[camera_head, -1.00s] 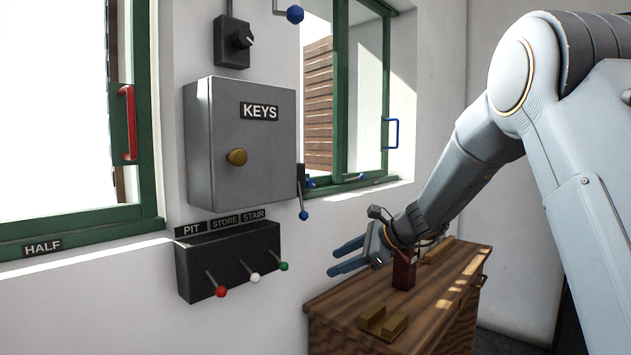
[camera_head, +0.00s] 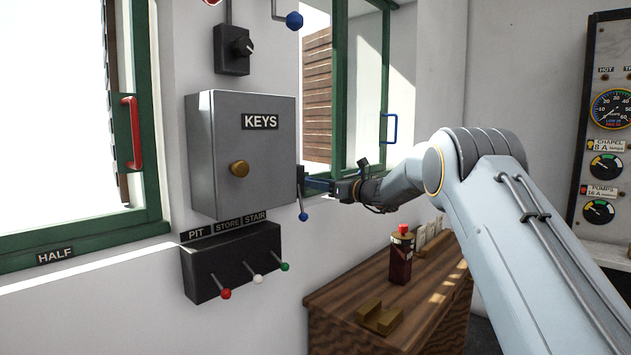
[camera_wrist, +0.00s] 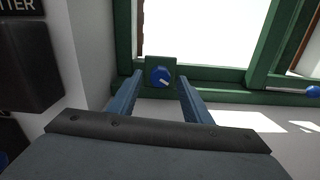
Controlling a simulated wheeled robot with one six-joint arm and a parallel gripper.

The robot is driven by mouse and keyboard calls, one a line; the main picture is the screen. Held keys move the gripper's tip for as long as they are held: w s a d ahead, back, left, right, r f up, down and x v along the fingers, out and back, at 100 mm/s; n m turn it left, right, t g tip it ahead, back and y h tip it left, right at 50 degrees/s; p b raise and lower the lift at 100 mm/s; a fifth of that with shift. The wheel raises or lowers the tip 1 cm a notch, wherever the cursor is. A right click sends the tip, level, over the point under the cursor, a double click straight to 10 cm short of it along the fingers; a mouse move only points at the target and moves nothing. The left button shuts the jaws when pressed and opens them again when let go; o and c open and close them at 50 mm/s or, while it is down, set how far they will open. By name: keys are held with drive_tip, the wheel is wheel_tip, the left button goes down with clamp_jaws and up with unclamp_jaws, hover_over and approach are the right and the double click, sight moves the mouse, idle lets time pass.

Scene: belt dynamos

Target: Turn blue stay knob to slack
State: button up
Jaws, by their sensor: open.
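The blue stay knob (camera_wrist: 161,77) sits on a green plate on the lower window frame in the wrist view. A white mark on its face points to the lower right. My gripper (camera_wrist: 161,84) is open, with one blue finger to the left of the knob and one to the right. A gap shows on each side, and I cannot tell how far the fingertips are from the frame. In the head view my gripper (camera_head: 318,184) is at the window's lower left corner, beside the keys box, and the knob cannot be made out there.
The grey keys box (camera_head: 245,160) stands out from the wall close to my gripper. A blue-balled lever (camera_head: 303,215) hangs just below. A blue-tipped rod (camera_wrist: 312,91) lies along the sill at right. A red bottle (camera_head: 401,258) stands on the wooden cabinet (camera_head: 335,293).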

drive_tip(key=shift+w+a, duration=0.35)
drive_tip(key=shift+a, duration=0.1)
drive_tip(key=c, duration=1.1)
